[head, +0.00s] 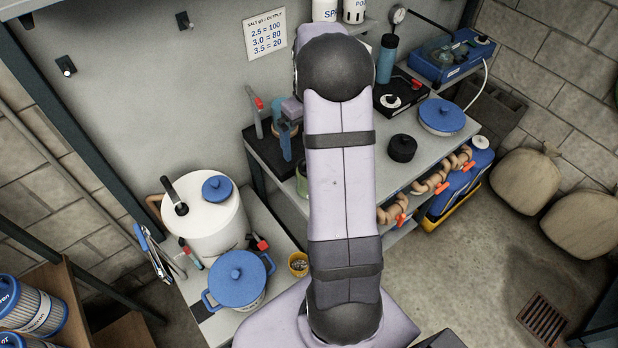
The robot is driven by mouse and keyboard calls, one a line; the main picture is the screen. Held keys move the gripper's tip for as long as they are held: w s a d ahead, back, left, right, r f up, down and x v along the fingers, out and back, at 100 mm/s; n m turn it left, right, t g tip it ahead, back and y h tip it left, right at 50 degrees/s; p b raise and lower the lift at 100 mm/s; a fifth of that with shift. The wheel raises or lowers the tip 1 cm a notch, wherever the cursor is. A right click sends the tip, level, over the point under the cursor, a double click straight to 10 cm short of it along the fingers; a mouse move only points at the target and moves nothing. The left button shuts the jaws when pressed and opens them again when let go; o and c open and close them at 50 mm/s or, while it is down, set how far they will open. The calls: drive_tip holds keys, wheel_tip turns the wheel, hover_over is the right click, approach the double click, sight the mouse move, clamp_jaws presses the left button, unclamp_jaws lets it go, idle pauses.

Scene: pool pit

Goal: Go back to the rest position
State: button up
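My lilac arm with dark grey joints stands upright through the middle of the head view and reaches over the grey bench (365,175). A small lilac piece shows just left of the upper arm, above a blue upright item (286,142) on a dark base; it may be part of my wrist end. The fingers cannot be made out, and the arm hides part of this area. I cannot tell whether anything is held.
A lower bench at left holds a white tank (205,222) and a blue-lidded pot (238,280). The grey bench bears a black knob (402,148), a blue-lidded pan (442,117), a blue bottle (387,58) and a blue device (450,55). The floor at right is partly clear.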

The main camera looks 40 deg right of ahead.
wheel_tip(320, 180, down, 5)
drive_tip(key=b, duration=0.3)
drive_tip(key=shift+r, duration=0.2)
idle(0.8)
wheel_tip(320, 180, up, 10)
drive_tip(key=p, duration=0.8)
drive_tip(key=shift+f, duration=0.15)
